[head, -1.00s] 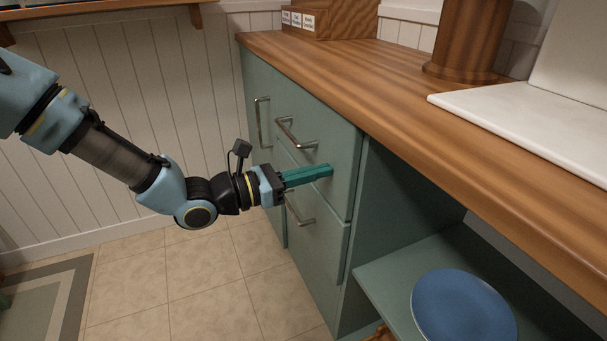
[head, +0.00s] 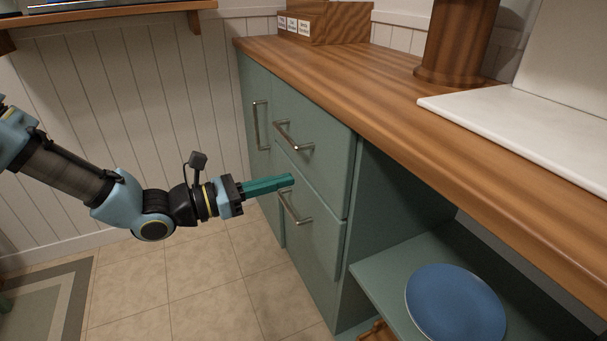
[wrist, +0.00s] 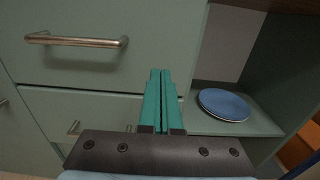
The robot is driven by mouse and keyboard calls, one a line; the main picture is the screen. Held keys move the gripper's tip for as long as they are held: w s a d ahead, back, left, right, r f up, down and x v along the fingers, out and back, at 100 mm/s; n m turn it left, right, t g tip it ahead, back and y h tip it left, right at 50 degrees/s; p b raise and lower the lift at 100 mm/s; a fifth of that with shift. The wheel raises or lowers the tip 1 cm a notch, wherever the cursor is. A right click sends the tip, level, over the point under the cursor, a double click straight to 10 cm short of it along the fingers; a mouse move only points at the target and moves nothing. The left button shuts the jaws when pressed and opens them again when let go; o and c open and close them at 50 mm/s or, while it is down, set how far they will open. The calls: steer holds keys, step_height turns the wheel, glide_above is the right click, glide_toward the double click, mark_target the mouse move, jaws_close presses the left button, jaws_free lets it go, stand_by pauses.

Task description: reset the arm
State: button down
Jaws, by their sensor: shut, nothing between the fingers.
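My gripper (head: 291,180) has teal fingers that are shut together with nothing between them. In the head view it is in front of the green cabinet, beside the upper drawer (head: 318,173) and its metal handle (head: 296,140). The lower drawer (head: 313,245) has a handle (head: 295,212) just below the fingertips in the picture. In the wrist view the shut fingers (wrist: 160,75) point at the cabinet, with the upper handle (wrist: 76,41) to the left. Both drawers look closed. My arm is bent and reaches in from the left.
A wooden counter (head: 385,95) runs above the drawers. A blue plate (head: 455,305) lies on an open shelf (head: 385,268) to the right, also visible in the wrist view (wrist: 224,104). A tall handle (head: 261,125) is further left. The tiled floor (head: 205,270) below my arm is clear.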

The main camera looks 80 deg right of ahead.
steer(key=v, duration=0.6)
steer(key=shift+w, duration=0.15)
steer(key=shift+a, duration=0.15)
steer(key=w+a+f+m+t+y, duration=0.2)
steer(key=w+a+m+t+y, duration=0.15)
steer(key=w+a, duration=0.75)
steer(key=w+a+f+m+t+y, duration=0.2)
steer(key=w+a+m+t, duration=0.15)
steer(key=w+a, duration=0.7)
steer(key=w+a+r+t+y, duration=0.15)
steer(key=w+a+t, duration=0.35)
steer(key=a, duration=0.6)
steer(key=w+a+r+t+y, duration=0.15)
steer(key=w+a, duration=0.45)
steer(key=a, duration=0.6)
steer(key=w+a+r+m+t+y, duration=0.1)
steer(key=w+a+r+t+y, duration=0.15)
steer(key=a, duration=0.65)
step_height(320, 180, up, 22)
steer(key=p, duration=2.2)
steer(key=shift+s+d+h, duration=0.3)
steer(key=shift+s+d, duration=0.15)
steer(key=shift+s, duration=0.05)
